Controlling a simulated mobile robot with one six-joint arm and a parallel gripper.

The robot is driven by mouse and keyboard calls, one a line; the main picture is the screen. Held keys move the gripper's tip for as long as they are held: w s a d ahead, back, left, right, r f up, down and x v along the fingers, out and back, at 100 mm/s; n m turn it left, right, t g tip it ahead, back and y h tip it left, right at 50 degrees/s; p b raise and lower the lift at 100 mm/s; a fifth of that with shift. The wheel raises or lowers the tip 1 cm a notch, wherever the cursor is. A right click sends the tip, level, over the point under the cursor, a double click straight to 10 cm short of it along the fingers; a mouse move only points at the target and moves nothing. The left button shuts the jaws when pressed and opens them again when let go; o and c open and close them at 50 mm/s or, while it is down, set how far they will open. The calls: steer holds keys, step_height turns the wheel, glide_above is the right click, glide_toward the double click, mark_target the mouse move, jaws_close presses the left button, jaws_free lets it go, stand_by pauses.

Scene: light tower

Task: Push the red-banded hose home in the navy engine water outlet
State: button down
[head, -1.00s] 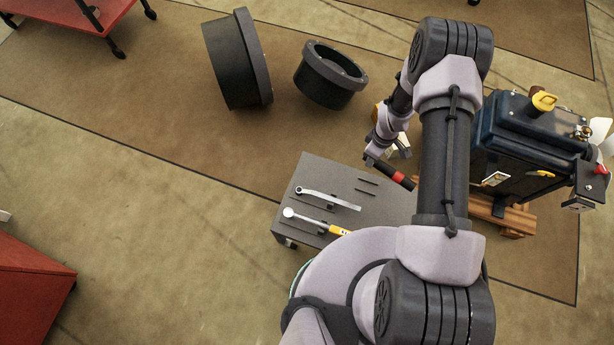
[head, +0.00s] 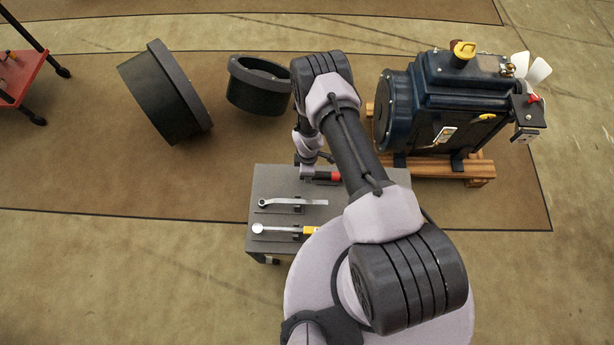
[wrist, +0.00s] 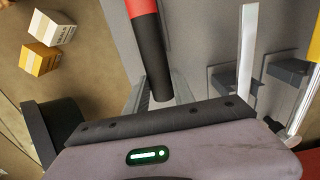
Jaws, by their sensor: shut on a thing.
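The hose is black with a red band (wrist: 143,8). In the wrist view my gripper (wrist: 159,92) is shut on its black end, and the banded part points away toward the top edge. In the head view the red band (head: 335,177) shows over the grey cart, partly behind my arm; the far end is hidden there. The navy engine (head: 455,100) stands on a wooden pallet to the right of my gripper (head: 311,173), well apart from the hose. I cannot make out which fitting is the water outlet.
The grey cart (head: 262,185) carries a silver wrench (head: 292,202) and a yellow-handled tool (head: 285,230). Two big dark rings (head: 165,92) and (head: 258,90) lie behind it. A white fan (head: 530,70) and a bracket with a red part (head: 527,112) are at the engine's right. Boxes (wrist: 40,58) lie on the floor.

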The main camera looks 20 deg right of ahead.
steer(key=shift+f, duration=0.85)
steer(key=c, duration=1.1)
jaws_free()
steer(key=shift+o, duration=0.2)
steer(key=shift+r, duration=0.1)
steer(key=shift+r, duration=0.1)
